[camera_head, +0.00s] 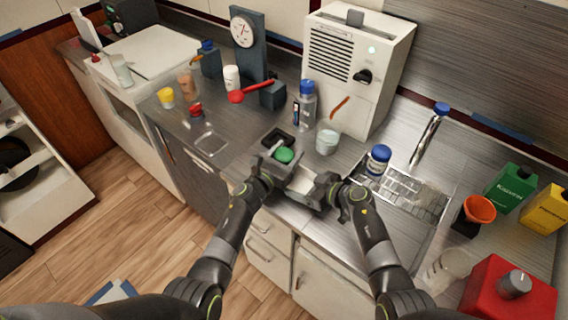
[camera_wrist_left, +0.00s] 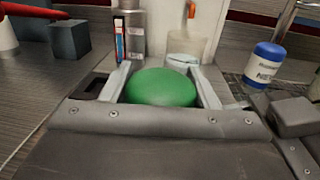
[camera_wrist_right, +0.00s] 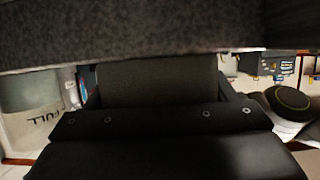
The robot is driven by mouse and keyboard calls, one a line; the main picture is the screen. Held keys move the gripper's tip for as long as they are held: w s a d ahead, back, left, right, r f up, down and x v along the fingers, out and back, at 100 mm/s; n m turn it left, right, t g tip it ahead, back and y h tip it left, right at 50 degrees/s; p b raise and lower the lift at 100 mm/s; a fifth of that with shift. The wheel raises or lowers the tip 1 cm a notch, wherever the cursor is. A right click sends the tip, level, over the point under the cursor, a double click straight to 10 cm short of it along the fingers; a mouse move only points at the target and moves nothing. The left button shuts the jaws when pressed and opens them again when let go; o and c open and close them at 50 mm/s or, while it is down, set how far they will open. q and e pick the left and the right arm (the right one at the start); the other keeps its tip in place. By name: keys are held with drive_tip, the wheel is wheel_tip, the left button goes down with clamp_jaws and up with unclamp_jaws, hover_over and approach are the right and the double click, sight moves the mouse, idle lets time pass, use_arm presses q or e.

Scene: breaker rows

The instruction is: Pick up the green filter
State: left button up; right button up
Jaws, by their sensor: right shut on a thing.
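The green filter (camera_head: 284,155) is a round green thing at the counter's front, seen from above. In the left wrist view it (camera_wrist_left: 160,88) lies between the two pale fingers of my left gripper (camera_head: 276,159). Those fingers are spread, one on each side of it; whether they touch it is hard to tell. My right gripper (camera_head: 313,187) is close to its right, shut on a dark grey block (camera_wrist_right: 157,82) that fills the space between its fingers. The block's full shape is hidden in the dark right wrist view.
A black square tray (camera_head: 278,138) lies just behind the filter. A clear cup (camera_head: 327,142), a blue-capped bottle (camera_head: 306,104) and a blue-lidded jar (camera_head: 378,160) stand around. A white machine (camera_head: 352,70) stands behind.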

use_arm(q)
drive_tip(key=c, duration=0.7)
drive_tip(key=shift+o, duration=0.2)
drive_tip(key=shift+r, duration=0.2)
drive_tip(key=shift+r, duration=4.85)
use_arm(e)
drive_tip(key=o, duration=1.1)
drive_tip(key=shift+d, duration=0.1)
